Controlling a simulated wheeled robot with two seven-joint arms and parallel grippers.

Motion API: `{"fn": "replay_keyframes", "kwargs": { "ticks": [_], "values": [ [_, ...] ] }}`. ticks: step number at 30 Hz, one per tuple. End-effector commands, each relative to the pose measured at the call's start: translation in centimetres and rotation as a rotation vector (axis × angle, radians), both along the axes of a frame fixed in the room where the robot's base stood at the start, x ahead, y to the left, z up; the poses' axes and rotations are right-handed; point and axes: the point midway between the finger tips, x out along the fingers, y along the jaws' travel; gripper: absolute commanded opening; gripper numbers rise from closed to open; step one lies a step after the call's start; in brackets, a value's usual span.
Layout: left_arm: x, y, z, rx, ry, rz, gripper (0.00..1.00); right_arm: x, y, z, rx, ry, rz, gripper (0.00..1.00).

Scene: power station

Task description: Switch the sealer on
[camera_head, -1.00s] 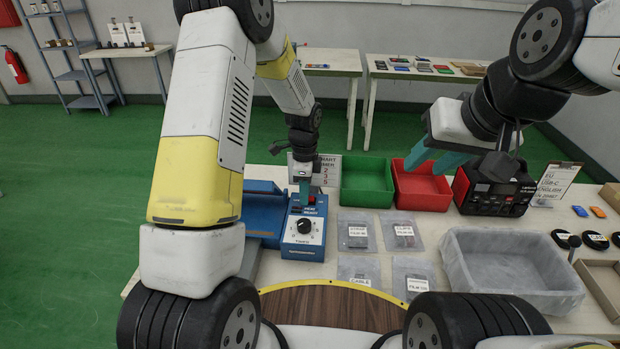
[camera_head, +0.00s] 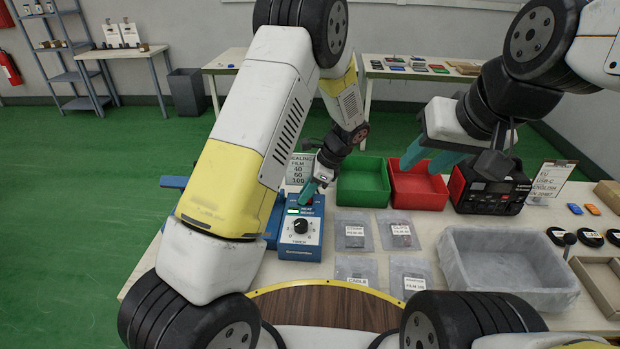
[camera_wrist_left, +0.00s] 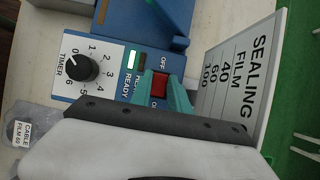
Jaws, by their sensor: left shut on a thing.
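The blue sealer (camera_head: 300,242) stands on the table, with a black timer knob (camera_head: 301,226) on its front panel. My left gripper (camera_head: 307,196) is at the panel's back right corner. In the left wrist view its teal fingers are shut on the red rocker switch (camera_wrist_left: 160,88), between the OFF and ON labels. The switch's exact tilt is hard to tell. A green light (camera_wrist_left: 133,60) glows beside READY. The timer pointer (camera_wrist_left: 71,63) appears near 0. My right gripper (camera_head: 430,158) is open and empty, raised over the red bin.
A sealing film sign (camera_head: 297,168) stands close behind the sealer. Green (camera_head: 362,200) and red (camera_head: 418,204) bins, a black-and-red device (camera_head: 490,198), labelled bags (camera_head: 354,236) and a grey tray (camera_head: 510,295) occupy the table to the right.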

Motion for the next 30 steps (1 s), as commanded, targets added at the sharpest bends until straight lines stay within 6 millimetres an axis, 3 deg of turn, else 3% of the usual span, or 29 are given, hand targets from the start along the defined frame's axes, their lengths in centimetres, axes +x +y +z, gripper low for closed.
{"fn": "replay_keyframes", "kwargs": {
  "ticks": [1,4,15,30],
  "values": [
    [0.0,-0.1,0.0,-0.001,-0.001,0.000,0.26,0.0,0.0,0.0,0.000,0.000,0.000,0.36],
    [0.0,0.0,0.0,-0.001,-0.001,0.000,0.44,0.0,0.0,0.0,0.000,0.000,0.000,0.36],
    [0.1,-0.2,0.4,-0.002,-0.001,0.000,0.44,0.0,0.0,0.0,0.000,0.000,0.000,0.36],
    [0.0,-3.4,6.6,-0.002,0.000,-0.001,0.44,0.0,0.0,0.0,0.000,0.000,0.000,0.36]
  ]
}}
